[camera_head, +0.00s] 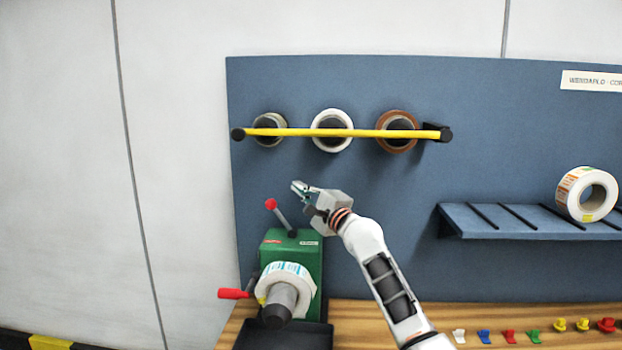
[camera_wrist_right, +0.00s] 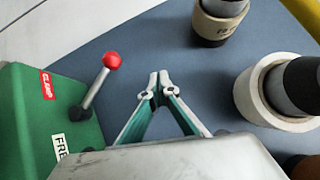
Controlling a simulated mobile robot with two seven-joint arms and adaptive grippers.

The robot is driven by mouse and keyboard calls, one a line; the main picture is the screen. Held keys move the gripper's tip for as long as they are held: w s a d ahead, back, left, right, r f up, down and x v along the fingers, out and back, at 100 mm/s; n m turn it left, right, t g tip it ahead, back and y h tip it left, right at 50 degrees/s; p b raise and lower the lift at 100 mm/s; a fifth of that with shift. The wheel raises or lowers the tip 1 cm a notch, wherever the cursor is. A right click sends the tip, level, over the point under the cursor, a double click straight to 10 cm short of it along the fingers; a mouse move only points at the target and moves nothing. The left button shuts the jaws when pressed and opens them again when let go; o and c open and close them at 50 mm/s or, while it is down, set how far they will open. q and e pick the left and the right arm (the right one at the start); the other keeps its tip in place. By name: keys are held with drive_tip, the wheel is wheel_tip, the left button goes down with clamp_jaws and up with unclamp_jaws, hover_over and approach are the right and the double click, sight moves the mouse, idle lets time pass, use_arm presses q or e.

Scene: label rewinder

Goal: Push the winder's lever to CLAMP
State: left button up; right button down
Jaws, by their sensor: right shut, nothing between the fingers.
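The green winder (camera_head: 307,268) stands on the wooden bench at the lower left. Its lever (camera_head: 281,217) has a red knob and leans left, toward the side of the red label (camera_head: 272,241). The wrist view shows the lever (camera_wrist_right: 97,87), the red CLAMP label (camera_wrist_right: 47,85) and a partly hidden white label (camera_wrist_right: 60,147) starting "FRE". My right gripper (camera_head: 298,187) is shut and empty, above and to the right of the lever. In the wrist view the fingertips (camera_wrist_right: 158,80) are apart from the knob. My left gripper is out of view.
A label roll (camera_head: 272,278) sits on the winder's spindle, with a red handle (camera_head: 233,294) at left. A yellow bar (camera_head: 355,133) crosses several rolls above. A blue shelf (camera_head: 500,222) holds another roll. Small coloured pieces line the bench at right.

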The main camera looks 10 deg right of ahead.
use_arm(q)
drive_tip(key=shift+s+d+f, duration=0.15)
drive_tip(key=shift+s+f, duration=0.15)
use_arm(e)
drive_tip(key=s, duration=0.1)
drive_tip(key=s+d+r, duration=0.1)
drive_tip(key=s, duration=0.1)
drive_tip(key=s+d, duration=0.1)
drive_tip(key=shift+s+r, duration=0.25)
drive_tip(key=shift+r, duration=0.1)
drive_tip(key=shift+f, duration=0.1)
